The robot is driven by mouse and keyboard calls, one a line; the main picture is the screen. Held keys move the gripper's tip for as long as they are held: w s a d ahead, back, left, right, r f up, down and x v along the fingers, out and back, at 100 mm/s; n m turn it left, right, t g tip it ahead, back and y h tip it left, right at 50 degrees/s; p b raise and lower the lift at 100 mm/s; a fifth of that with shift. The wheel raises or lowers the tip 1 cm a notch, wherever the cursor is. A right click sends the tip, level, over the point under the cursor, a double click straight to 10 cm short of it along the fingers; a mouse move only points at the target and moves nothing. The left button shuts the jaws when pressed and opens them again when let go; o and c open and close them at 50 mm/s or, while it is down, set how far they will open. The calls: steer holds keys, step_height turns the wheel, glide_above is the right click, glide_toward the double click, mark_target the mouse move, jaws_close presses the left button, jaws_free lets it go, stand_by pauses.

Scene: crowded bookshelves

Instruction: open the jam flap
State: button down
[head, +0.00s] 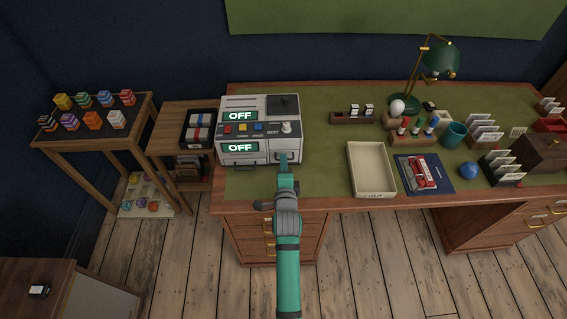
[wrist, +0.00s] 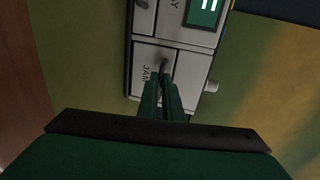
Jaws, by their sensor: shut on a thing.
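The pale grey machine (head: 262,103) stands at the left end of the desk. It has two green displays reading OFF, coloured buttons and a white knob. In the wrist view, the jam flap (wrist: 147,55) is a light panel marked JAM on the machine's front, with dark seams around it. It looks flush with the front. My gripper (head: 284,159) is at the lower right of that front. In the wrist view, the fingers of my gripper (wrist: 164,92) are shut on the flap's small dark handle (wrist: 164,66). The fingers partly cover the flap's lower part.
A cream tray marked OUT (head: 387,193) lies right of my arm, with a red stapler (head: 422,172) on a blue mat beyond it. A side table (head: 165,135) with a black tray stands left of the desk. The floor in front is clear.

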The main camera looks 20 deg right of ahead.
stand_by(0.8)
steer(key=shift+s+a+f+t, duration=0.15)
steer(key=shift+s+f+t, duration=0.25)
steer(key=shift+t, duration=0.3)
steer(key=c, duration=1.9)
jaws_free()
steer(key=shift+c, duration=0.2)
steer(key=v, duration=1.1)
steer(key=shift+w+a, duration=0.1)
steer(key=shift+a, duration=0.05)
